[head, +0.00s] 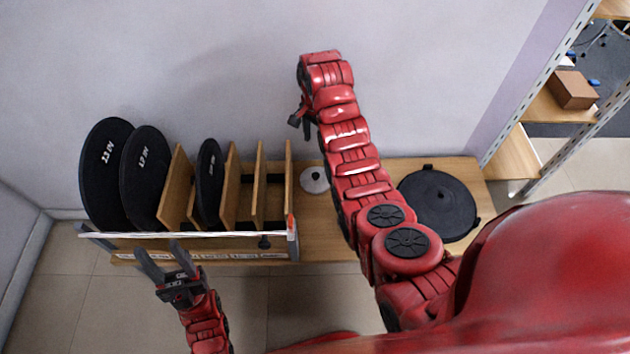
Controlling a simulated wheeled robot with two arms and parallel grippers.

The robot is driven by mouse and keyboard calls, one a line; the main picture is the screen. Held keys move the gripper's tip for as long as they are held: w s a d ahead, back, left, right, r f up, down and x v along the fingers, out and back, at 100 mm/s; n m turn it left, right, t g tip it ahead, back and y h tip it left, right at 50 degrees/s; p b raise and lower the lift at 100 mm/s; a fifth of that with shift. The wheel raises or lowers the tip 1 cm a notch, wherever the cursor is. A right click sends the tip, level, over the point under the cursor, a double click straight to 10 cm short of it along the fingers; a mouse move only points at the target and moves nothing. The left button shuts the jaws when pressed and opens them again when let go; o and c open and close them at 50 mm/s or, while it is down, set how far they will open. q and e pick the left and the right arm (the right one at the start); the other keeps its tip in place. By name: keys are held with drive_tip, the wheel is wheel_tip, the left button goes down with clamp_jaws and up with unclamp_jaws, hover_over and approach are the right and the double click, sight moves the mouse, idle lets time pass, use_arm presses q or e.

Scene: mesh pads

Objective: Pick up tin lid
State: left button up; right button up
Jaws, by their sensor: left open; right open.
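A small pale grey disc (310,183) with a dark spot lies flat on the wooden table, partly hidden by my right arm; it looks like the tin lid. A larger black round lid-like piece (440,203) with small tabs lies on the table to the right of that arm; I cannot tell its material. My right gripper (300,129) is open, raised above and behind the pale disc, and seen only in part. My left gripper (158,248) is open and empty at the front edge of the rack, apart from both round pieces.
A wooden rack (175,185) with upright dividers holds black discs (105,180) on the table's left. Its pale front rail (200,234) is near my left gripper. A metal-framed shelf with a brown box (572,90) stands at right. The wall is close behind the table (313,225).

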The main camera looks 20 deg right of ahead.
hover_over(316, 175)
drive_tip(key=f, duration=1)
drive_tip(key=shift+w+f, duration=0.1)
drive_tip(key=shift+w, duration=0.25)
drive_tip(key=f, duration=0.4)
drive_tip(key=shift+s+f, duration=0.3)
drive_tip(key=shift+f, duration=0.05)
drive_tip(key=shift+w+f, duration=0.1)
drive_tip(key=shift+f, duration=0.05)
clamp_jaws()
